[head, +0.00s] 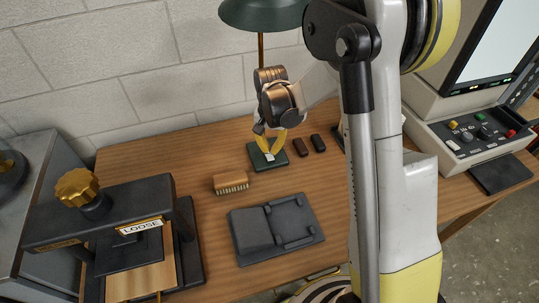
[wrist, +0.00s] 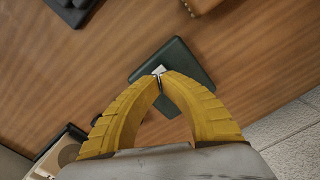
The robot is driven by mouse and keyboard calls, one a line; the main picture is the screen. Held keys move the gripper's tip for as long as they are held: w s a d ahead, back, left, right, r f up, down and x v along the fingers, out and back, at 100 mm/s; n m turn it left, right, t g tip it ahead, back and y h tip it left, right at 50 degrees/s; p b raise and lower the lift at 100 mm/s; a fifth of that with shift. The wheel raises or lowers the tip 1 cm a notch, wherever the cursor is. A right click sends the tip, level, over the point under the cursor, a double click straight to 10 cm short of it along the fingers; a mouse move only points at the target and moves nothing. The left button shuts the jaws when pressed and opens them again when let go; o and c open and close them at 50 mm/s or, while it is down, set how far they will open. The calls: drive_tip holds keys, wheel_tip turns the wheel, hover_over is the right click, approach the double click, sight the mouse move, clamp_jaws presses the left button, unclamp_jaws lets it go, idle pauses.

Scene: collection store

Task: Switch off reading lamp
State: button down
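The reading lamp has a dark green shade (head: 262,14) at the top of the head view, cut by the frame edge, on a thin brass stem (head: 261,48). My wrist hides the lower stem. Its square dark green base (head: 256,157) lies on the wooden desk and also shows in the wrist view (wrist: 190,58). A small pale patch (wrist: 158,70) is on the base. My gripper (head: 269,154) points down over the base, its yellow fingertips (wrist: 160,76) together right at the pale patch. I cannot tell whether they touch it. Nothing is visibly held.
A wooden brush (head: 231,182) and a dark grey tray (head: 276,228) lie in front of the base. Two small dark blocks (head: 309,146) are to its right. A press marked LOOSE (head: 140,228) stands left. A control panel with a screen (head: 473,134) stands right. A block wall is behind.

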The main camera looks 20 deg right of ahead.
sight(270, 158)
drive_tip(key=shift+f+b, duration=1.45)
drive_tip(key=shift+f, duration=0.4)
idle(0.6)
drive_tip(key=shift+r+p, duration=2.4)
drive_tip(key=shift+r, duration=1.2)
drive_tip(key=shift+f, duration=0.1)
